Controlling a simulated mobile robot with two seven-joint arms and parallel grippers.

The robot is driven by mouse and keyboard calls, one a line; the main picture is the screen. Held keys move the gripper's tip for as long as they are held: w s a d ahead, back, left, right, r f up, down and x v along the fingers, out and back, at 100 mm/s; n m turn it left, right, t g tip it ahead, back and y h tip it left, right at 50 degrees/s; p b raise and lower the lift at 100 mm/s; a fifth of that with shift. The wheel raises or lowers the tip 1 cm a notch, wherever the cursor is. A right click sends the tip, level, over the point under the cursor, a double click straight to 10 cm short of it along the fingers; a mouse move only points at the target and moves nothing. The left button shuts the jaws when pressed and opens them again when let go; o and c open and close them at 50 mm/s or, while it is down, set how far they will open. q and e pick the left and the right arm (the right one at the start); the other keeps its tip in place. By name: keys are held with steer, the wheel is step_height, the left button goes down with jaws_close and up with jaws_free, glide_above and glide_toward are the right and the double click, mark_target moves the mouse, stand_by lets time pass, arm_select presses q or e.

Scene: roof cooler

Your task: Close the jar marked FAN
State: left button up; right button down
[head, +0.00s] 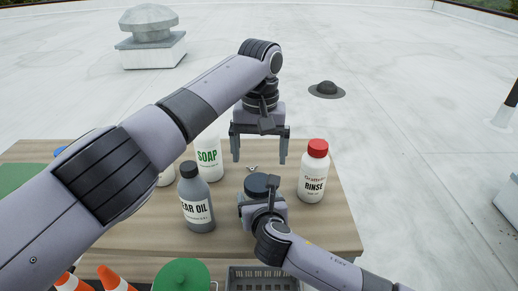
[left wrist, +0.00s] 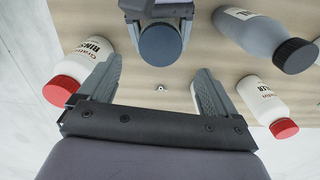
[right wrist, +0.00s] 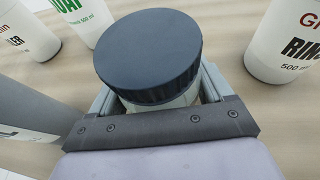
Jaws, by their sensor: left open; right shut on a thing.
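A pale jar (right wrist: 160,106) with a wide dark lid (right wrist: 150,55) is held in my right gripper (right wrist: 155,105), whose fingers are shut around the body below the lid. The lid lies over the jar mouth; I cannot tell how tight it is. No FAN mark is readable on this jar. The lid also shows in the head view (head: 260,184) and at the top of the left wrist view (left wrist: 160,45). My left gripper (head: 259,158) is open and empty, pointing down above the table behind the jar. Its spread fingers also show in the left wrist view (left wrist: 158,95).
A red-capped RINSE bottle (head: 313,175) stands right of the jar. A grey GEAR OIL bottle (head: 196,205) and a white SOAP bottle (head: 208,160) stand left. A tiny metallic piece (head: 252,168) lies behind the jar. Cones (head: 112,279) and a crate (head: 262,280) are at the front.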

mark_target(259, 182)
arm_select(q)
steer(key=shift+r+n, duration=0.15)
steer(key=shift+n, duration=0.25)
steer(key=shift+f, duration=4.05)
steer(key=c, duration=1.1)
steer(key=shift+m, duration=1.6)
